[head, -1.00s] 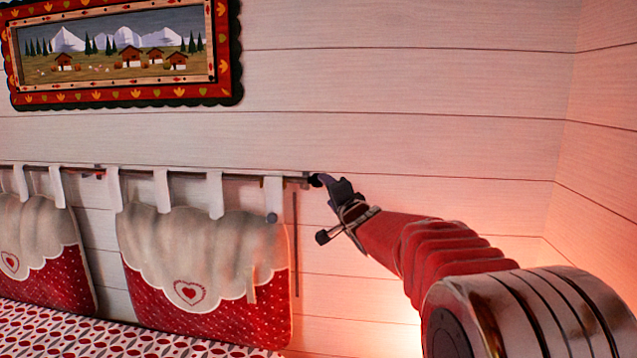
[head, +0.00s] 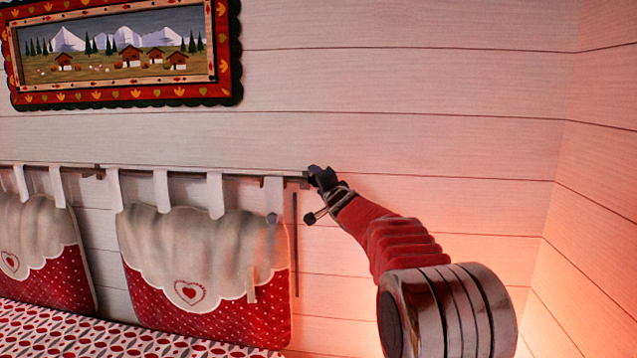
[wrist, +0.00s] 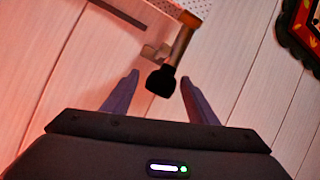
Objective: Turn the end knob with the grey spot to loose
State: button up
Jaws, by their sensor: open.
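The rail (head: 235,177) runs along the wall and ends at my gripper (head: 318,178). In the wrist view, a black end knob (wrist: 161,82) sits on the end of the brownish rail (wrist: 184,38). My gripper (wrist: 160,77) is open, with one finger on each side of the knob. Gaps show between the knob and both fingers. In the head view my gripper covers the knob. I see no grey spot on the knob's visible face.
Cushions hang from the rail by fabric loops, the nearest being the right cushion (head: 200,270). A thin dark upright strip (head: 296,245) is on the wall below the rail's end. A framed picture (head: 120,52) hangs above. The wall to the right is bare.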

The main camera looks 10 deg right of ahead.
jog(key=shift+w, duration=0.35)
jog(key=shift+c, duration=0.5)
jog(key=shift+f, duration=0.15)
jog(key=c, duration=1)
